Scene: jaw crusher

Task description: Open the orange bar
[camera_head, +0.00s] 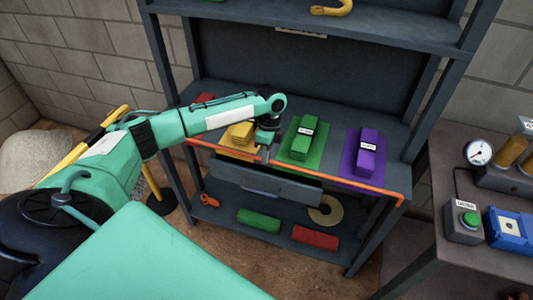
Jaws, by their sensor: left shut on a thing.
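The orange bar (345,183) runs across the front of the dark shelf unit, from behind my left arm to the right post, where its end bends down. My left gripper (266,150) reaches down over the bar from above, left of the bar's middle. It is shut on the bar, though the fingers are small and partly hidden by the wrist. My right gripper is not in this view.
Behind the bar, a yellow block (239,138), a green block (302,140) and a purple block (366,150) rest on the shelf. A grey drawer (265,185) hangs below.

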